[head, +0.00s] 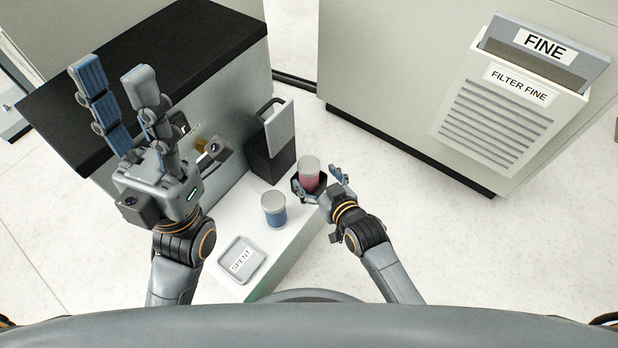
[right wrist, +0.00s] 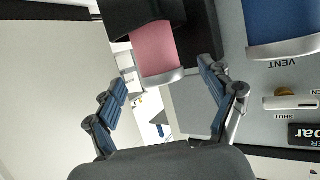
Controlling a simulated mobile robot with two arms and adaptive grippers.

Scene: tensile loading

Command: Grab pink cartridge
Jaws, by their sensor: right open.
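The pink cartridge (head: 310,176), with a grey cap, stands near the right edge of the white bench. My right gripper (head: 319,183) is close beside it, with its fingers spread. In the right wrist view the pink cartridge (right wrist: 157,48) appears ahead of and between the open fingers (right wrist: 163,76); I see no clear finger contact. Part of its base is hidden in the head view. My left gripper (head: 113,77) is raised at the left, open and empty, well away from the cartridge.
A blue cartridge (head: 273,212) stands left of the pink one, also in the wrist view (right wrist: 280,22). A tray marked SPENT (head: 227,266) lies nearer me. A black holder with a grey plate (head: 280,128) stands behind. A FILTER FINE bin (head: 505,120) is at right.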

